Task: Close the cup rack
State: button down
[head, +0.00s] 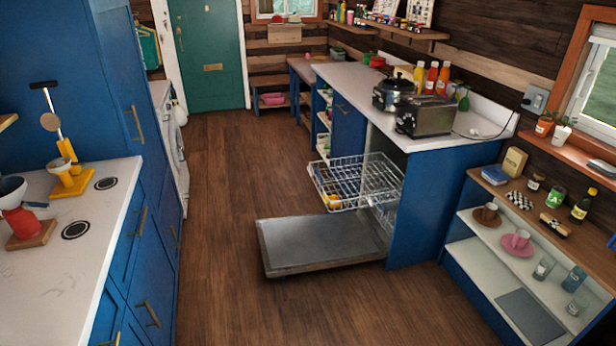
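The cup rack is the white wire upper rack (335,180) of the dishwasher, which stands open at the end of the blue counter run. The rack is slid out over the lowered door, and a yellow item (333,201) and some bluish items sit in it. The grey dishwasher door (320,243) lies flat, low above the floor. Part of another rack (384,212) shows inside the opening, mostly hidden by the side panel. My gripper is not in view.
Wooden floor (220,215) is clear left of the open door, between it and the left cabinets (150,215). A toaster (425,116) and pot stand on the counter above. A low shelf unit (470,232) with cups and glasses stands at right.

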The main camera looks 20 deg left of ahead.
aim_at(311, 171)
jog(key=i, duration=2.45)
jog(key=z, duration=1.2)
jog(key=k, duration=0.15)
jog(key=u, duration=2.95)
jog(key=k, duration=0.2)
jog(key=u, duration=1.55)
